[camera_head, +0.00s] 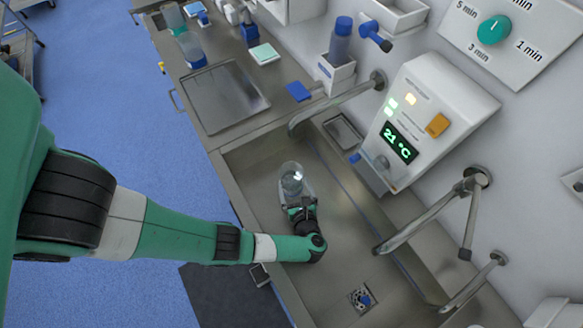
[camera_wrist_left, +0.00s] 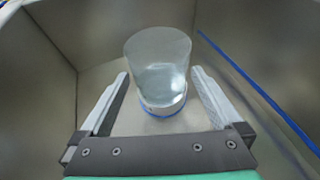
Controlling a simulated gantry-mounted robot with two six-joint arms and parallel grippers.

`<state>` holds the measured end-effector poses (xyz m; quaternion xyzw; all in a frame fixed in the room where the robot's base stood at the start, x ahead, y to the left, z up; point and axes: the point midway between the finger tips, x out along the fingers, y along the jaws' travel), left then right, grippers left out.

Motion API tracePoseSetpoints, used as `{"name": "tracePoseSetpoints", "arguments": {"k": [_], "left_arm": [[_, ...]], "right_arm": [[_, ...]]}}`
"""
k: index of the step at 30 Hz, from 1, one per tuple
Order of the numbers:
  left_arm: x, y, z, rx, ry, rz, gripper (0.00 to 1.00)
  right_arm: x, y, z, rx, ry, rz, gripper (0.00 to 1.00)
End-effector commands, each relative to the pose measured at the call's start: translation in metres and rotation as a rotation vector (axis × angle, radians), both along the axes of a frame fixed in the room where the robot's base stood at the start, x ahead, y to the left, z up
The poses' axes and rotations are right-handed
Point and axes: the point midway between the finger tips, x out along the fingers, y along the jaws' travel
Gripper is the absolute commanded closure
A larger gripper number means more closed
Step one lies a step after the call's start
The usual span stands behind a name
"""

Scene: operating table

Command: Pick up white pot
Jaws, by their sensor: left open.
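The pot (camera_head: 291,178) looks translucent whitish rather than solid white, and stands upright in the metal sink. In the left wrist view the pot (camera_wrist_left: 158,65) is a clear cylinder with a white and blue band at its base. My left gripper (camera_head: 293,192) reaches down into the sink at the pot. In the left wrist view its two fingers (camera_wrist_left: 160,82) are open, one on each side of the pot, with gaps between them and its wall. My right gripper is not in view.
The metal sink (camera_head: 340,240) has a drain (camera_head: 362,298) and a blue line along its wall side. Metal spouts (camera_head: 430,225) and a panel reading 21 °C (camera_head: 400,143) overhang the wall side. A metal tray (camera_head: 225,97) lies on the counter behind.

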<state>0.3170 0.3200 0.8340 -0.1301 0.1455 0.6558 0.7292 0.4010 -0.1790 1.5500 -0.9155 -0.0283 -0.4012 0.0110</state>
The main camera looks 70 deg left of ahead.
Motion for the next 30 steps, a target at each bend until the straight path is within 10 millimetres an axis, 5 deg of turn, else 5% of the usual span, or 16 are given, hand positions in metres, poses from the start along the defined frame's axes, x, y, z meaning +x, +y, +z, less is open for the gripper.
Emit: {"name": "tracePoseSetpoints", "arguments": {"k": [12,19,30], "left_arm": [[0.003,0.044,-0.025,0.001,0.000,0.002,0.00],[0.004,0.045,-0.025,0.000,-0.001,-0.001,0.00],[0.004,0.045,-0.025,0.001,-0.001,-0.001,0.65]], "right_arm": [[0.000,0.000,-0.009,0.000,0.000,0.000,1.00],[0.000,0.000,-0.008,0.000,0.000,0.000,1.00],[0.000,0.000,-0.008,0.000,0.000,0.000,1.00]]}}
